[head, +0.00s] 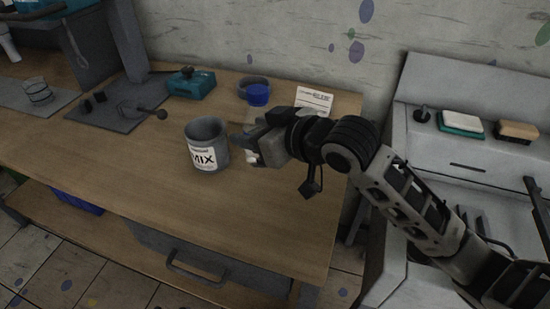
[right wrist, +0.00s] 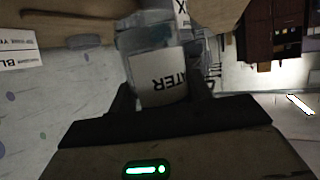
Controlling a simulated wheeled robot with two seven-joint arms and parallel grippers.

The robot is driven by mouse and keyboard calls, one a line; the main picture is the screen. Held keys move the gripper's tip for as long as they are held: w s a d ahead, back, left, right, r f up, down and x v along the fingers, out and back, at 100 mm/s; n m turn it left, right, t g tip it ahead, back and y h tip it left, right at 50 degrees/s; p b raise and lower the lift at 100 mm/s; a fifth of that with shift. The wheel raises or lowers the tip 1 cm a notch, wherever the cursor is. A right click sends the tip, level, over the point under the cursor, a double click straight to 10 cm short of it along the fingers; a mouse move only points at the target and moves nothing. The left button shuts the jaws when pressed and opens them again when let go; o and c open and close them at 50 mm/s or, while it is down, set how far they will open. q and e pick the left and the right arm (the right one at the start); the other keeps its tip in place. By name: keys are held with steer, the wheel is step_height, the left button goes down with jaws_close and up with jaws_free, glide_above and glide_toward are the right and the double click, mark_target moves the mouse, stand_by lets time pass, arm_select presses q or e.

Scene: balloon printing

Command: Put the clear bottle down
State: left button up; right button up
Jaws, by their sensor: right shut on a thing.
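My right gripper (head: 258,145) reaches in from the right over the wooden table, just right of the grey MIX cup (head: 206,145). In the right wrist view the gripper (right wrist: 160,98) is shut on the clear bottle (right wrist: 163,66), with a white label ending in "ATER" upside down there. In the head view the gripper hides most of the bottle; a pale bit of it shows under the fingers. Whether the bottle touches the table cannot be told. My left gripper is not in view.
A blue cap-like container (head: 258,95) and a white card (head: 314,99) stand behind the gripper. A teal device (head: 191,84) and a dark ladle (head: 140,109) lie at the back left. The front of the wooden table (head: 230,220) is clear. A sink unit (head: 470,150) stands at right.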

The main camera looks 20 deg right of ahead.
steer(key=d+f, duration=0.1)
steer(key=f, duration=0.1)
steer(key=d+f, duration=0.2)
steer(key=shift+s+d, duration=0.1)
steer(key=shift+s, duration=0.1)
steer(key=f, duration=0.3)
steer(key=shift+d+f, duration=0.15)
steer(key=shift+d, duration=0.25)
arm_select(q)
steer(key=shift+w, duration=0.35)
arm_select(e)
steer(key=shift+f, duration=0.35)
steer(key=shift+f, duration=0.1)
steer(key=o, duration=1.1)
steer(key=shift+c, duration=0.2)
